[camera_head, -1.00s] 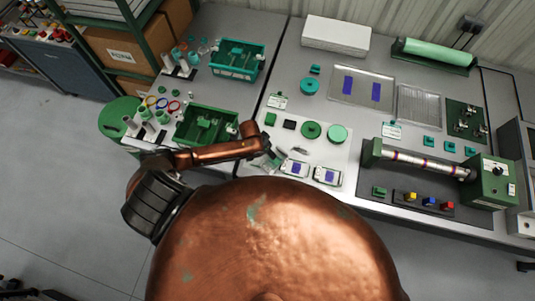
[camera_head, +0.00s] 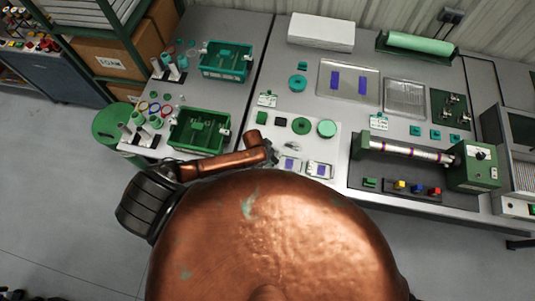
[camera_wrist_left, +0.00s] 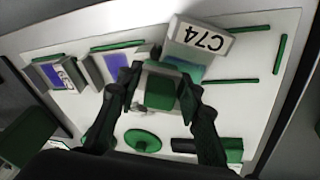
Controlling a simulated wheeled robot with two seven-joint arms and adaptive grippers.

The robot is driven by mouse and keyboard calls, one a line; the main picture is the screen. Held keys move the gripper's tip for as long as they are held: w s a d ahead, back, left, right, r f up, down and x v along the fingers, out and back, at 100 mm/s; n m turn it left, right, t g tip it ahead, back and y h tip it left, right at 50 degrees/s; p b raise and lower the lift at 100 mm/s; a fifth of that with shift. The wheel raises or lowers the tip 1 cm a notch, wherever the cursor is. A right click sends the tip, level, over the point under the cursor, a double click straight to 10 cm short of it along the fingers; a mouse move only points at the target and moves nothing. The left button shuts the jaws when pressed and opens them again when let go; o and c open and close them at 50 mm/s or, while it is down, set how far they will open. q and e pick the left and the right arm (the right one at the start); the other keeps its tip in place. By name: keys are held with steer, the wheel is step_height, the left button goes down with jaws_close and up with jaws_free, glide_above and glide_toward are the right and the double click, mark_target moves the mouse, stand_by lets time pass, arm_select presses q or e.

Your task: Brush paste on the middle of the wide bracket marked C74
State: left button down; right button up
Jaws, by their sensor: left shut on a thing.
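The bracket marked C74 (camera_wrist_left: 203,39) shows at upper middle in the left wrist view, its label upside down. A teal-blue patch (camera_wrist_left: 188,69) lies just below the label, partly behind my gripper. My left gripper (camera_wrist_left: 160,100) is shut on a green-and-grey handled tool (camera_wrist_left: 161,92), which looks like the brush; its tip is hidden. It is close over the white board, beside the C74 bracket; contact cannot be told. In the head view my left gripper (camera_head: 270,153) is at the left of two pieces with purple patches (camera_head: 290,163). My right gripper is not in view.
The white board (camera_head: 335,145) also carries green discs (camera_head: 326,129) and small blocks. Green bins (camera_head: 199,131) stand to the left. A roller machine (camera_head: 410,152) stands on the right. Another labelled piece with a purple patch (camera_wrist_left: 51,75) lies left in the wrist view.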

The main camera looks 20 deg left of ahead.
arm_select(q)
steer(key=shift+d+r, duration=0.1)
steer(key=shift+d, duration=0.25)
steer(key=shift+w+d, duration=0.1)
steer(key=shift+w, duration=0.4)
steer(key=shift+w+a+f, duration=0.1)
steer(key=shift+w+a, duration=0.05)
steer(key=shift+a, duration=0.4)
steer(key=shift+w+a+f, duration=0.15)
steer(key=shift+w+a, duration=0.05)
steer(key=shift+a, duration=0.4)
steer(key=shift+w+a+f, duration=0.1)
steer(key=shift+w+a, duration=0.05)
steer(key=shift+a, duration=0.4)
steer(key=shift+w+a+f, duration=0.15)
steer(key=shift+w+a, duration=0.05)
steer(key=shift+a, duration=0.35)
steer(key=shift+w+a+f, duration=0.15)
steer(key=shift+a, duration=0.35)
steer(key=shift+w+a+f, duration=0.15)
steer(key=shift+w+a, duration=0.05)
steer(key=shift+a, duration=0.35)
steer(key=shift+r+p, duration=0.5)
steer(key=shift+p, duration=0.05)
steer(key=p+v, duration=0.5)
steer(key=shift+w+a, duration=0.25)
steer(key=shift+w, duration=0.05)
